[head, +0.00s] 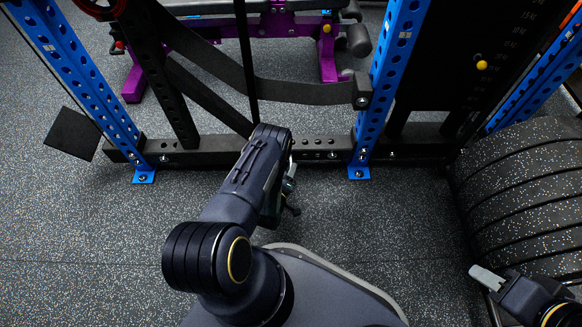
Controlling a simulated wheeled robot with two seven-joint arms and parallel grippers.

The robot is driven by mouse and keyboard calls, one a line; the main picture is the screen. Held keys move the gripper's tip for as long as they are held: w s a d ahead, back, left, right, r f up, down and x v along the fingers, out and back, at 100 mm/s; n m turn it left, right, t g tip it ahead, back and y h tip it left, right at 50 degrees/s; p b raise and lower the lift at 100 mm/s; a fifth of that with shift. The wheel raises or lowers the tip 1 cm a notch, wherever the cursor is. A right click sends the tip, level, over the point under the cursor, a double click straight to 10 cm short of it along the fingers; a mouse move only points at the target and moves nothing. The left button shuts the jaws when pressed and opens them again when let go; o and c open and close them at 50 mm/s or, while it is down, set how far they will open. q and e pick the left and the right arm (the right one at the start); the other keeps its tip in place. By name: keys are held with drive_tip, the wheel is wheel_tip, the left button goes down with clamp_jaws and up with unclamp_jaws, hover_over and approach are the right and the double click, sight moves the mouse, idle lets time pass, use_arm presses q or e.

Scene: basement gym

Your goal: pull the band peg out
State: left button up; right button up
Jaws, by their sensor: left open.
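I cannot make out the band peg with certainty. A dark strap (300,91) runs across the rack to a dark fitting (361,89) on the blue upright (384,75). My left arm reaches up the middle of the head view toward the rack's base beam. My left gripper (290,203) is partly hidden beside its own forearm, low in front of the beam; it is open, with nothing seen in it. My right gripper (487,279) is at the bottom right, with a pale fingertip showing, apart from the rack. Its jaw opening is not clear.
The black base beam (325,149) crosses in front of me. A purple bench frame (133,78) stands behind it. A yellow knob (482,65) is on the black weight column. Large black plates (525,200) stand at right. The speckled floor (90,230) is clear at left.

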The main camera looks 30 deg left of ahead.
sight(291, 157)
use_arm(q)
drive_tip(key=shift+b+x, duration=0.7)
drive_tip(key=shift+x, duration=1.5)
drive_tip(key=shift+d, duration=0.1)
clamp_jaws()
